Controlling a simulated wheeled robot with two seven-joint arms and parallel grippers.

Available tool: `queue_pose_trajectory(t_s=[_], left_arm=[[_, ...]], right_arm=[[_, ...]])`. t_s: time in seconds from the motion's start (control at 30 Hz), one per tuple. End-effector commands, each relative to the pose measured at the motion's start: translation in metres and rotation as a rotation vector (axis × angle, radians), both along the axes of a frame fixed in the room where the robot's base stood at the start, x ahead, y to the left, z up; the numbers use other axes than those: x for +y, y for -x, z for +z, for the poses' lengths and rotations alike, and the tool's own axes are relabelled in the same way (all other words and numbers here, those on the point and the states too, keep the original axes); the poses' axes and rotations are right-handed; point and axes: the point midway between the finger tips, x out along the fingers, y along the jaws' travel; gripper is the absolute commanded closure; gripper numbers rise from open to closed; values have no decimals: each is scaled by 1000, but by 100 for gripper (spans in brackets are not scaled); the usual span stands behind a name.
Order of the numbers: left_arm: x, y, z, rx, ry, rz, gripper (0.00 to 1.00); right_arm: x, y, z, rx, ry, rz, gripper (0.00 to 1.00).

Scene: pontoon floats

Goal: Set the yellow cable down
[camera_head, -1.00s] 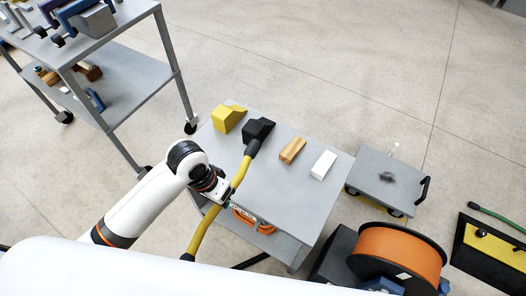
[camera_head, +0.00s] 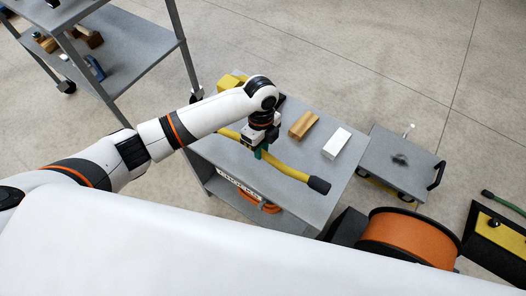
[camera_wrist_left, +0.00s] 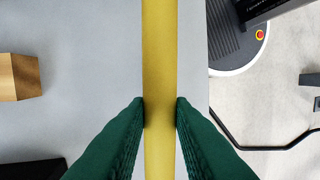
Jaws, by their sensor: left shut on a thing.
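The yellow cable (camera_head: 287,169) has a black end (camera_head: 319,185) and lies low across the grey table top (camera_head: 307,207). My left gripper (camera_head: 259,153) is over the table and shut on the cable. In the left wrist view, the green fingers of the gripper (camera_wrist_left: 160,103) press on both sides of the cable (camera_wrist_left: 160,50), which runs straight between them over the grey surface near the table edge. I cannot tell whether the cable touches the table. My arm hides part of the cable. My right gripper is not in view.
A yellow block (camera_head: 231,81), a wooden block (camera_head: 303,125) and a white block (camera_head: 337,142) sit on the table. A low grey cart (camera_head: 405,160) and an orange cable reel (camera_head: 408,240) stand to the right. A shelf cart (camera_head: 130,65) stands at upper left.

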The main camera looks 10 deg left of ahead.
Motion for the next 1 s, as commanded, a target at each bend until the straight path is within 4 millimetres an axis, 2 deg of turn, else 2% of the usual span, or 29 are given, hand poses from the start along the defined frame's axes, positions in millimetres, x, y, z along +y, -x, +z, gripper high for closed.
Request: queue_pose_trajectory(t_s=[0.17, 0.4, 0.73, 0.77, 0.8, 0.9, 1.0], left_arm=[[0, -1, -14, -2, 0, 2, 100], [-1, 0, -45, 0, 1, 3, 100], [0, -1, -48, -4, 1, 2, 100], [0, 0, -49, -3, 1, 3, 77], [0, 0, -49, -3, 0, 2, 71], [0, 0, -49, -3, 1, 2, 57], [0, 0, -48, -3, 1, 2, 57]], right_arm=[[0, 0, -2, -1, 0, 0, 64], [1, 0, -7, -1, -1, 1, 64], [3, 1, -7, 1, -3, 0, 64], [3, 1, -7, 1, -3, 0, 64], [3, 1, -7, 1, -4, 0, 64], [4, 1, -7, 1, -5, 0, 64], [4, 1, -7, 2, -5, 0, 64]])
